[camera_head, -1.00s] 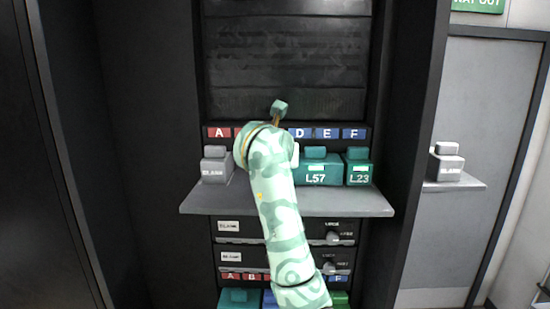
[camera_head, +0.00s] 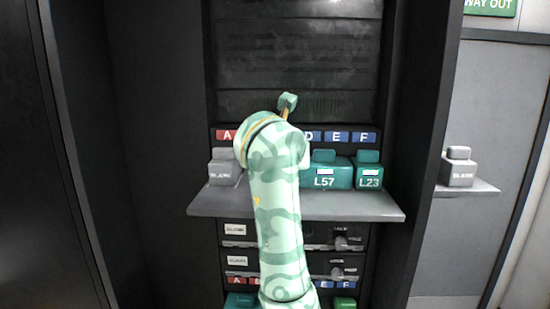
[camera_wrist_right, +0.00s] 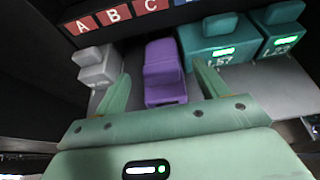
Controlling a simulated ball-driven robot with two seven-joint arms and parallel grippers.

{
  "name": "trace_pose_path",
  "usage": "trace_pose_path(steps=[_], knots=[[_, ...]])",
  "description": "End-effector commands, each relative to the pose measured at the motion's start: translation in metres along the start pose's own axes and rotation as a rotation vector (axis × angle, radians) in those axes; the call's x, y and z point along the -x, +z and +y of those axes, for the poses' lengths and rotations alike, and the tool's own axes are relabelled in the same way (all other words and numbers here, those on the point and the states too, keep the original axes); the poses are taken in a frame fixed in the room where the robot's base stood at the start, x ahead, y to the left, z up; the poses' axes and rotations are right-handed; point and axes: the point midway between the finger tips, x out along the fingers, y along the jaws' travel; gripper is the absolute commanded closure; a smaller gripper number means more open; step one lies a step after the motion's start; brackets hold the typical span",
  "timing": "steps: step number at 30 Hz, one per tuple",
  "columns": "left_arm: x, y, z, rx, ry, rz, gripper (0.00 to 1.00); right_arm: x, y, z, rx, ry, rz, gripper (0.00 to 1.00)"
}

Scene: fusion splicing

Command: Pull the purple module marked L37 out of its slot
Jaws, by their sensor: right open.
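The purple module (camera_wrist_right: 165,72) sits on the shelf in the right wrist view, between a grey module and a teal module marked L57. No L37 marking is readable on it. My right gripper (camera_wrist_right: 161,70) is open, with one finger on each side of the purple module as seen in this view. I cannot tell whether the fingers touch it. In the head view my arm hides the purple module and the gripper. My left gripper is not in view.
The grey blank module (camera_head: 222,172) stands left, the teal L57 (camera_head: 330,175) and L23 (camera_head: 369,177) modules right. The grey shelf (camera_head: 350,205) juts out below them. Another grey blank module (camera_head: 459,172) stands on a side ledge (camera_head: 485,189). Lettered labels A to F run above.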

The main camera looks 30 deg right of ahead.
Motion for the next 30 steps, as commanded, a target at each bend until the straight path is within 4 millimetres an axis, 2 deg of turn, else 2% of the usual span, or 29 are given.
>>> trace_pose_path(steps=[6, 13, 19, 30], knots=[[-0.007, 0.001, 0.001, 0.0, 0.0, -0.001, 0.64, 0.054, -0.002, 0.002, -0.005, 0.009, 0.0, 0.28], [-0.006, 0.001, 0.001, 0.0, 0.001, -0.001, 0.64, 0.094, 0.001, 0.0, 0.0, -0.001, 0.0, 0.28], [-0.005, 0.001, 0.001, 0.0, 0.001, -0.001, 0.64, 0.107, 0.0, 0.0, 0.001, 0.0, 0.0, 0.28], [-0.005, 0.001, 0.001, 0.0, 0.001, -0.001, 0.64, 0.108, 0.0, 0.0, 0.001, -0.001, 0.0, 0.28]])
